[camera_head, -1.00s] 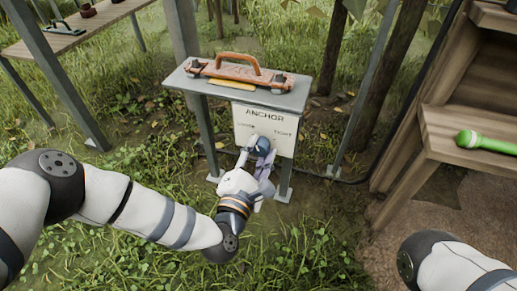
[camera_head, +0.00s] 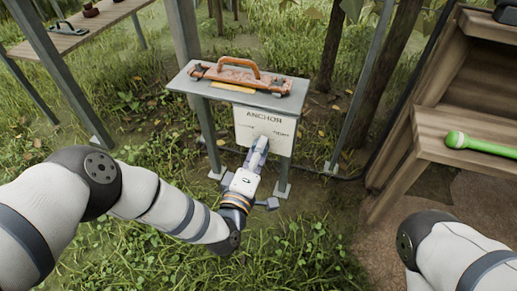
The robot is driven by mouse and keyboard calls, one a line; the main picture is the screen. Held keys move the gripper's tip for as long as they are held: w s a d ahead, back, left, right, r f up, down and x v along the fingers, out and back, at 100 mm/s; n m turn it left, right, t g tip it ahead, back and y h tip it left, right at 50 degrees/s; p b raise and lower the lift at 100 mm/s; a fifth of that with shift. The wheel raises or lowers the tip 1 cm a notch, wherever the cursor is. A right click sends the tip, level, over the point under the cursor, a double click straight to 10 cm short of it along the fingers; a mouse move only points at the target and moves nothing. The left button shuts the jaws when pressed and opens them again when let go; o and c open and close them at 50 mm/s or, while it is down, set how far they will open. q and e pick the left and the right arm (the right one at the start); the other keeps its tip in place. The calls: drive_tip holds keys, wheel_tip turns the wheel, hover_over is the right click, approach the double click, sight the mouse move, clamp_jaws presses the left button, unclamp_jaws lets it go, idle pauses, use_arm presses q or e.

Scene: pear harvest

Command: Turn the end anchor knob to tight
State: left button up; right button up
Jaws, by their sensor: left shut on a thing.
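A white panel marked ANCHOR (camera_head: 264,119) hangs on the front of a small grey stand. Part of a word at its right side shows, but it is too small to read surely. My left gripper (camera_head: 261,146) reaches up to the lower middle of the panel. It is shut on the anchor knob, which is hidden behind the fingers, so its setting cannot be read. My right arm shows at the lower right, with its gripper out of view.
An orange tool with an arched handle (camera_head: 240,76) lies on the stand's grey top (camera_head: 209,88). A green, round-headed object (camera_head: 480,144) lies on the wooden shelf (camera_head: 435,150) at right. Metal posts stand behind. Grass fills the front.

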use_arm(q)
drive_tip(key=shift+a+m+p, duration=0.1)
drive_tip(key=shift+m+p, duration=0.7)
drive_tip(key=shift+m, duration=2.7)
drive_tip(key=o, duration=1.2)
drive_tip(key=shift+s, duration=0.1)
drive_tip(key=v, duration=1.2)
